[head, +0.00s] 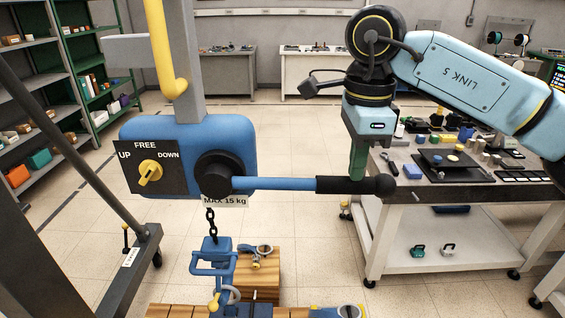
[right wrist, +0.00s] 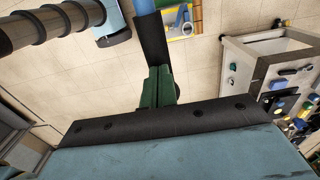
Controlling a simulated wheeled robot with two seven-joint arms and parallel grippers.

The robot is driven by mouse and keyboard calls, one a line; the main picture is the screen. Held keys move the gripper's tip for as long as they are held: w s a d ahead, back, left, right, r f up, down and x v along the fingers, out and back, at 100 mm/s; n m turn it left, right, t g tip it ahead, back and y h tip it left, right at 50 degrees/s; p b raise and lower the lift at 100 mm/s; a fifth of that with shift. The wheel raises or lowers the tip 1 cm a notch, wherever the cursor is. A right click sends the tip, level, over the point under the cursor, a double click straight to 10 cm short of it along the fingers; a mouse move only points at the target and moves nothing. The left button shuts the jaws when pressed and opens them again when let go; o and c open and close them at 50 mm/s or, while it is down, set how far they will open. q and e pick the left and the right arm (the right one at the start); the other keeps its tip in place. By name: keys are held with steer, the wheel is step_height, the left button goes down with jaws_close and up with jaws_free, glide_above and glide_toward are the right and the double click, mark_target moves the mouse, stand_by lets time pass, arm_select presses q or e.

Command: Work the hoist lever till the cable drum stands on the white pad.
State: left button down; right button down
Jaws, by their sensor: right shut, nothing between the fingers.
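The blue hoist body (head: 235,140) hangs at left of centre with a dial plate marked UP, FREE and DOWN. Its yellow knob (head: 150,172) is tilted; I cannot tell which end points. The hoist lever (head: 275,184) runs out to the right, nearly level, with a black grip and ball end. My right gripper (head: 357,176), with green fingers, is shut and empty, its tips at the black grip. In the right wrist view the fingers (right wrist: 160,86) meet the grip (right wrist: 153,40); contact is unclear. A chain (head: 210,220) drops to a blue hook block (head: 212,258). I cannot make out the cable drum or white pad.
A wooden crate (head: 262,282) with metal fittings stands below the hoist. A dark post frame (head: 85,150) and shelves (head: 85,70) are on the left. A cluttered workbench (head: 400,208) stands right of the lever.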

mark_target(353, 186)
step_height(353, 186, down, 5)
steer(key=b, duration=0.3)
steer(key=shift+r, duration=0.1)
steer(key=shift+a+f+b, duration=0.25)
steer(key=shift+f+b, duration=0.6)
steer(key=shift+f, duration=0.2)
steer(key=r+p, duration=0.3)
steer(key=r, duration=0.1)
steer(key=r+p, duration=0.3)
steer(key=r, duration=0.1)
steer(key=shift+d+r, duration=0.2)
steer(key=shift+r, duration=0.2)
step_height(353, 186, up, 10)
steer(key=a+p, duration=0.1)
steer(key=p, duration=0.6)
steer(key=shift+a+p, duration=0.35)
steer(key=shift+a, duration=0.05)
